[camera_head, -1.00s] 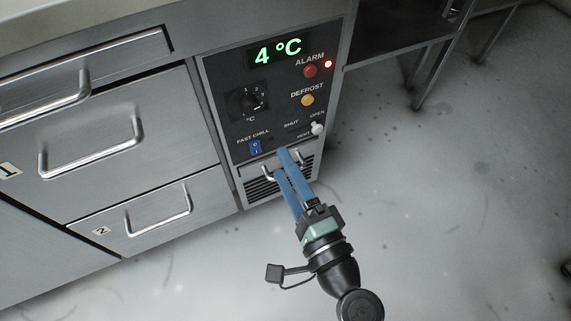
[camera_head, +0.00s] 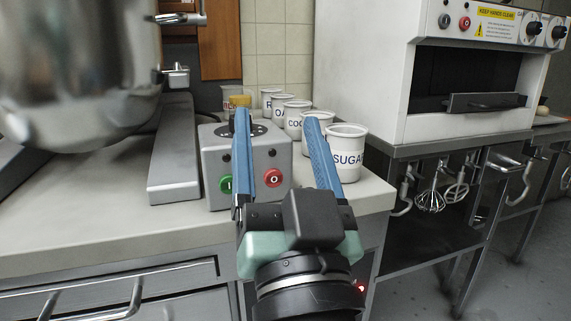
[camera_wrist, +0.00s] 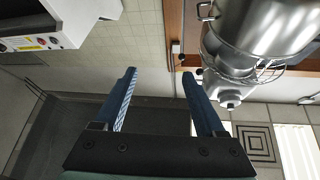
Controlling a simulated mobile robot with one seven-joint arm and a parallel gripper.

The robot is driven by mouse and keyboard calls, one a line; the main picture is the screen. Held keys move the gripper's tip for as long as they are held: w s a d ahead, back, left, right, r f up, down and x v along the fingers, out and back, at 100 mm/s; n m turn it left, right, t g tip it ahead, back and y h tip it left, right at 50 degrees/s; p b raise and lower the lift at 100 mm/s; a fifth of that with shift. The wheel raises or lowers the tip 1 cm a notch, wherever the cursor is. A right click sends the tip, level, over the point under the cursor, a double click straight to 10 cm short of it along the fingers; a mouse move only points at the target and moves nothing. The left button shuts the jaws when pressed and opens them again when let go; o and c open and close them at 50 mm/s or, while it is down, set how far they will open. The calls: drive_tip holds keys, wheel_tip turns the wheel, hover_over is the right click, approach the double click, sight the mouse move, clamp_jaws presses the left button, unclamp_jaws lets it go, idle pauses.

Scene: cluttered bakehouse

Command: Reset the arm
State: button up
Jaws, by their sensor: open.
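My gripper (camera_head: 277,125) is open and empty, with its two blue fingers spread wide and raised in front of the counter in the head view. Its fingers also show apart in the wrist view (camera_wrist: 158,80), with nothing between them. Behind the fingers in the head view is a grey control box (camera_head: 207,160) with a green and a red button. The left finger partly covers this box. The right finger partly covers the white canisters behind it.
A row of white labelled canisters, including the sugar canister (camera_head: 346,160), stands on the counter (camera_head: 100,222). A large mixer bowl (camera_head: 75,75) is at left. A white oven (camera_head: 365,75) is at right, with whisks (camera_head: 430,200) hanging below it. Open floor shows at lower right.

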drive_tip(key=s+r+t+h+p, duration=0.1)
drive_tip(key=s+r+t+h, duration=0.1)
drive_tip(key=s+r, duration=0.35)
drive_tip(key=s+r+t+h+p, duration=0.2)
drive_tip(key=r, duration=0.7)
wheel_tip(320, 180, up, 36)
drive_tip(key=p, duration=3.5)
drive_tip(key=shift+w+d+n+p, duration=0.2)
drive_tip(key=shift+w+n+p, duration=0.05)
drive_tip(key=shift+n+p, duration=0.15)
drive_tip(key=shift+f, duration=0.1)
